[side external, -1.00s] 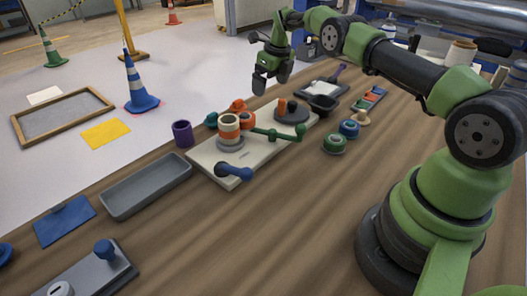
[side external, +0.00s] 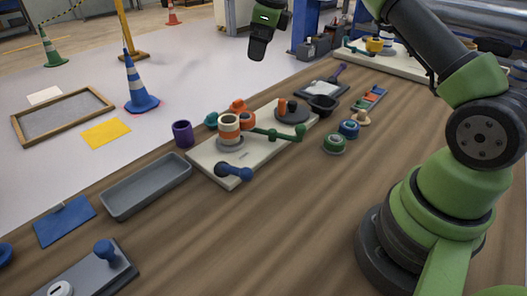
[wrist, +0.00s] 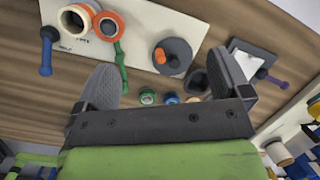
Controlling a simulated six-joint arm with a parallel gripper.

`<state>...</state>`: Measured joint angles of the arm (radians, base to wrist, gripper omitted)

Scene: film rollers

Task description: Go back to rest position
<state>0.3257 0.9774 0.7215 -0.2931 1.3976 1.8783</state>
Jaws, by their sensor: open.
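My gripper (side external: 260,45) hangs high above the far side of the table in the side external view, well clear of everything. In the wrist view its two fingers (wrist: 165,85) are spread apart with nothing between them. Below is the cream board (side external: 212,166) with an orange-and-white roller (side external: 228,128) standing upright at its left part. A dark round disc with an orange peg (side external: 291,108) sits at its far end. A green arm (side external: 275,133) lies across it, and a blue handle (side external: 234,173) is at its near edge.
A grey tray (side external: 147,187), a purple cup (side external: 183,134), green and blue rollers (side external: 335,144) and a black bowl (side external: 323,104) lie around the board. A second cream board (side external: 400,62) stands at the back right.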

